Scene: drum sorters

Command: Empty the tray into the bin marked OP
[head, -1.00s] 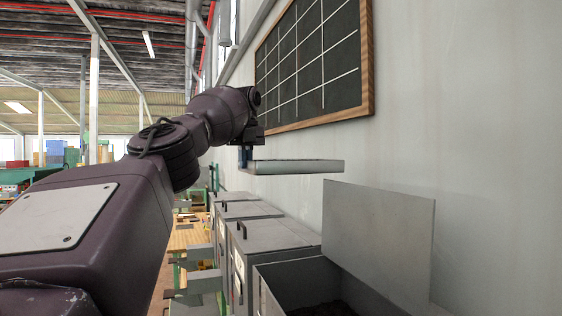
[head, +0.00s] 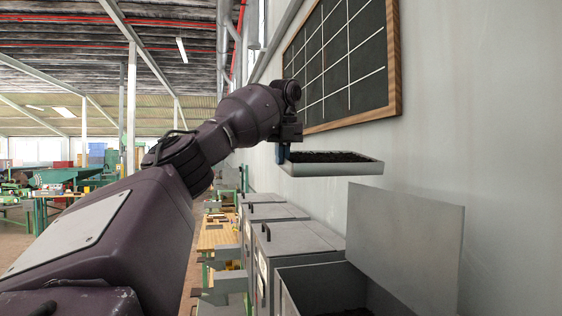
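A shallow light-grey tray (head: 335,168) filled with dark loose material (head: 328,157) is held in the air, about level. My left gripper (head: 283,152) is shut on the tray's near-left edge; the fingers are small and partly hidden. Below and to the right stands an open grey bin (head: 310,277) with its lid (head: 402,236) raised against the wall and dark material inside. The tray is above and beyond this open bin, apart from it. No OP marking can be read on any bin. My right gripper is out of view.
Several grey bins with shut lids (head: 298,236) and black handles stand in a row along the wall beyond the open one. A wooden bench (head: 215,237) lies left of them. A chalkboard (head: 345,62) hangs on the wall above the tray.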

